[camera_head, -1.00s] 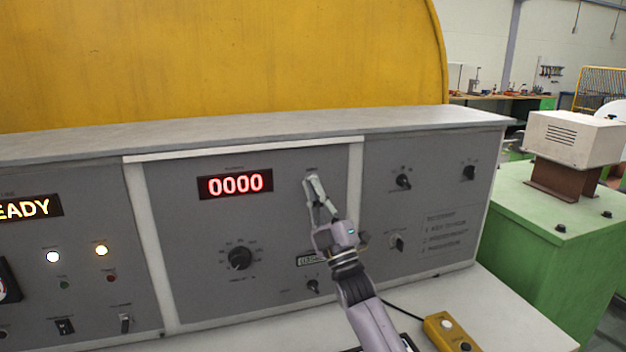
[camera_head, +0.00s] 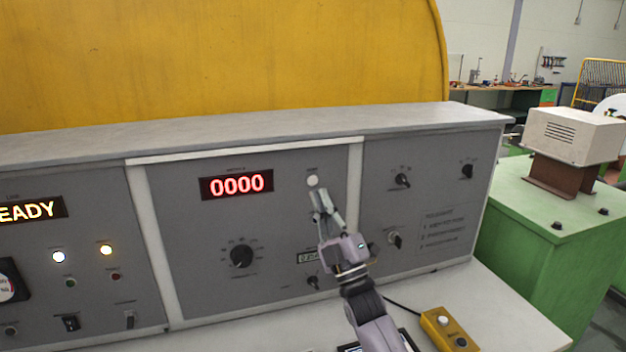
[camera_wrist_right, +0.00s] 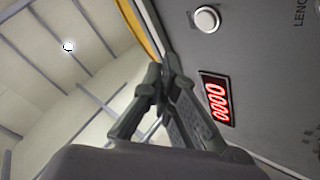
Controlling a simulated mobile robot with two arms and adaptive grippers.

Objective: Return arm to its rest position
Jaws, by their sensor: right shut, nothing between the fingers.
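My right gripper (camera_head: 322,200) is in front of the grey control panel (camera_head: 190,235), just below a round white button (camera_head: 312,181). Its fingers are shut with nothing between them. In the right wrist view the fingertips (camera_wrist_right: 160,72) meet, and the white button (camera_wrist_right: 206,19) shows apart from them, up and to the right. The red display (camera_head: 236,184) reads 0000; it also shows in the right wrist view (camera_wrist_right: 216,98). My left gripper is not in view.
A large dial (camera_head: 241,256) and small switches sit on the panel. A yellow box with buttons (camera_head: 447,330) stands on the white desk (camera_head: 500,318) at lower right. A green machine base (camera_head: 535,225) stands right of the panel. A yellow guard (camera_head: 220,60) rises behind.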

